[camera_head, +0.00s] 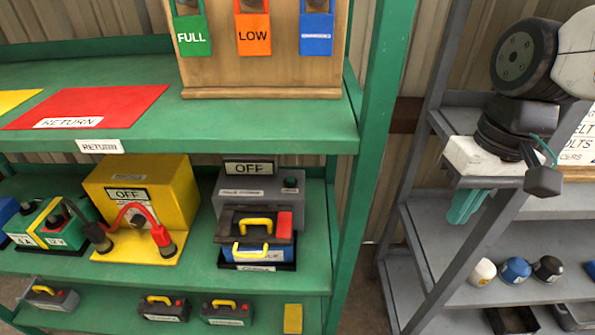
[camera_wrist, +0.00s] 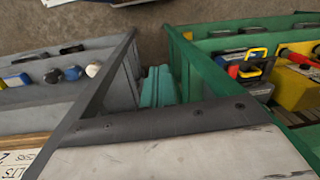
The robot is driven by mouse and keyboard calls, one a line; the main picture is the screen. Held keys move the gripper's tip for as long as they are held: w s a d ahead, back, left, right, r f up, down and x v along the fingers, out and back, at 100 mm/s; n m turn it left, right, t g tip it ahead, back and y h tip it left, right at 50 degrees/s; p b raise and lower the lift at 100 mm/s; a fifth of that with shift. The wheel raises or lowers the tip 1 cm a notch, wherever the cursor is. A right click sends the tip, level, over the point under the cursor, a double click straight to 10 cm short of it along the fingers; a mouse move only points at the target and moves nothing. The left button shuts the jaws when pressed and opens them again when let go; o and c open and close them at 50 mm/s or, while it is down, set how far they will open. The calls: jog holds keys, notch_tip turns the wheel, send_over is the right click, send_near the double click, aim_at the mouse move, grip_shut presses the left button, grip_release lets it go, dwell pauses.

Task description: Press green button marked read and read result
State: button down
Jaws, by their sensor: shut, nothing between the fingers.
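A grey tester (camera_head: 229,206) stands on the green rack's middle shelf, with a display (camera_head: 249,168) reading OFF. My gripper (camera_head: 465,206) is right of the green rack, in front of the grey rack, pointing down and well apart from the button. Its teal fingers are together and empty, also in the wrist view (camera_wrist: 158,88).
A green post (camera_head: 370,180) stands between my gripper and the tester. A yellow charger (camera_head: 150,195), also showing OFF, with red and black clamps stands left of the tester. A wooden board (camera_head: 265,75) with coloured tags is above. The grey rack (camera_head: 440,240) is close to my gripper.

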jog(key=w+a+f+n+y, duration=0.2)
jog(key=w+a+n, duration=0.3)
jog(key=w, duration=0.5)
jog(key=w+a+f+n+y, duration=0.3)
jog(key=w+a+n, duration=0.2)
jog(key=w, duration=0.5)
jog(key=w+a+f+n+y, duration=0.2)
jog(key=w+a+n, duration=0.4)
jog(key=w, duration=0.4)
jog(key=shift+w+f+n+t+y, duration=0.15)
jog(key=shift+f+n+t+y, duration=0.1)
jog(key=shift+n+t+y, duration=0.25)
jog(key=shift+a, duration=0.1)
send_over(287, 179)
jog(key=d, duration=0.3)
jog(key=f, duration=0.7)
jog(key=shift+a+f, duration=0.25)
jog(key=shift+d+f, duration=0.2)
jog(key=shift+f, duration=1.6)
